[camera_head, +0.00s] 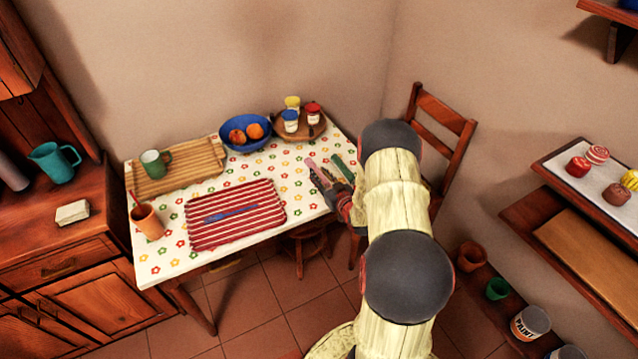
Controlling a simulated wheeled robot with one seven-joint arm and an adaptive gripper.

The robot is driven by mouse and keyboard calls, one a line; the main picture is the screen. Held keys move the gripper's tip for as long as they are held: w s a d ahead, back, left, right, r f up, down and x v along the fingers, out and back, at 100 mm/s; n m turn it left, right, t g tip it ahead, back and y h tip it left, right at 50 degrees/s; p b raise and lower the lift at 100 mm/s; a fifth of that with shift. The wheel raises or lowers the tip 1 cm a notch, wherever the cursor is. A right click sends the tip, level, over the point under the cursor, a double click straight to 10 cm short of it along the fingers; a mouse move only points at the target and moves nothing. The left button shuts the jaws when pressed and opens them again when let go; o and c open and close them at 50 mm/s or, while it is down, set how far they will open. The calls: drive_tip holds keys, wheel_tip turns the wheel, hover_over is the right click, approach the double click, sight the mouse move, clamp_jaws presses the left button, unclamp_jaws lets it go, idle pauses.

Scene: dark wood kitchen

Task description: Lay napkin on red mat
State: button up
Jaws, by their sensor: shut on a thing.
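The red mat (262,198) with white stripes lies on the front middle of the table. A narrow blue strip (230,213) lies across it; I cannot tell whether this is cloth. My gripper (326,178) is low over the right end of the table, to the right of the mat. A thin pink strip (314,167), which looks like a folded napkin, is at its fingertips, and the gripper is shut on it. A green strip (344,168) lies close to the right of the gripper. My arm hides part of the table's right edge, and the fingertips are small in view.
A wooden tray (205,157) with a green mug (154,163), a blue fruit bowl (262,142) and a round tray with jars (318,133) stand along the back. An orange cup (147,222) stands at front left. A chair (440,123) is behind my arm.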

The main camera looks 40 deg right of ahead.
drive_tip(key=shift+w+f, duration=0.2)
drive_tip(key=shift+f, duration=0.1)
drive_tip(key=shift+w+d+f+b, duration=0.15)
drive_tip(key=shift+f+b, duration=0.75)
drive_tip(key=shift+f, duration=0.55)
drive_tip(key=shift+f, duration=0.15)
drive_tip(key=o, duration=0.5)
drive_tip(key=shift+f, duration=0.15)
drive_tip(key=o, duration=0.5)
drive_tip(key=shift+c, duration=0.2)
